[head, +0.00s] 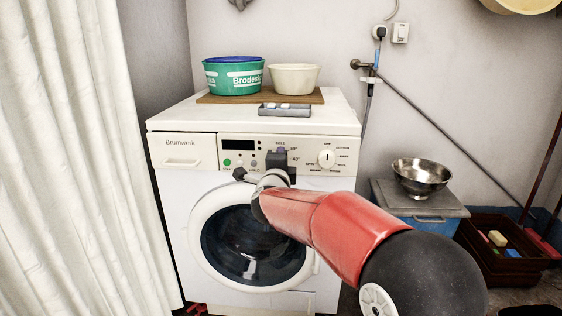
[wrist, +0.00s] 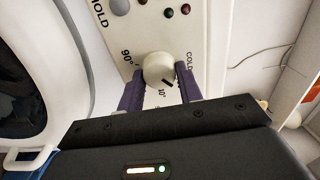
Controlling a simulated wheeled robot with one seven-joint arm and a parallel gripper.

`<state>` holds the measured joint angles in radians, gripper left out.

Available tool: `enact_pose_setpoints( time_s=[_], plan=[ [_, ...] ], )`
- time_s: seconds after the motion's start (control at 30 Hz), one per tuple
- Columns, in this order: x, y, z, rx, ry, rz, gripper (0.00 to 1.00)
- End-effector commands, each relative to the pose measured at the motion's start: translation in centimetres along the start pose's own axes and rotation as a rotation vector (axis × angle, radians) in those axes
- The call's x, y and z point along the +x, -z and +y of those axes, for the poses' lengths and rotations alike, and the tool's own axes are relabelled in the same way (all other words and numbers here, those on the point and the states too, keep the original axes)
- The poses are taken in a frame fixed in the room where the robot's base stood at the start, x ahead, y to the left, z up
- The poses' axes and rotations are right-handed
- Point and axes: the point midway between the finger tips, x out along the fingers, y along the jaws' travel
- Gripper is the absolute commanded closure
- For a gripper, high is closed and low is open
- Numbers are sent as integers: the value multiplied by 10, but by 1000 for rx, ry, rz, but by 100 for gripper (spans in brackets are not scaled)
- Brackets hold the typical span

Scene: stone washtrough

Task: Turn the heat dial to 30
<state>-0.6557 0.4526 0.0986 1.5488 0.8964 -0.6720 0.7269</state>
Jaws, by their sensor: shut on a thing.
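The white washing machine (head: 180,185) stands ahead with its control panel along the top front. The heat dial (wrist: 158,67) is a round cream knob with a dark pointer mark, seen in the wrist view. Its mark points to the lower right, between COLD and a partly readable label below the knob. A 90° label is at its left. My gripper (wrist: 160,78) has its purple fingers on either side of the dial, shut on it. In the head view my gripper (head: 281,153) hides the dial; COLD, 30° and 40° labels show around it.
A second, larger dial (head: 326,158) sits right of my gripper on the panel. The round door (head: 200,240) is below. A green tub (head: 232,76) and cream bowl (head: 295,78) stand on top. A white curtain (head: 75,150) hangs left; a metal bowl (head: 421,172) stands right.

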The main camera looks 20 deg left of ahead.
Motion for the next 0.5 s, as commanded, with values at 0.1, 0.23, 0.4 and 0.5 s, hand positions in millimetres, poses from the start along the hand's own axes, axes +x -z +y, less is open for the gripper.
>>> enact_pose_setpoints(
  time_s=[0.1,0.23,0.4,0.5],
  plan=[
    [0,0,1,-11,-2,0,87],
    [0,0,1,-13,-2,0,87],
    [0,0,1,-12,-2,0,87],
    [0,0,1,-12,-2,0,58]
  ],
)
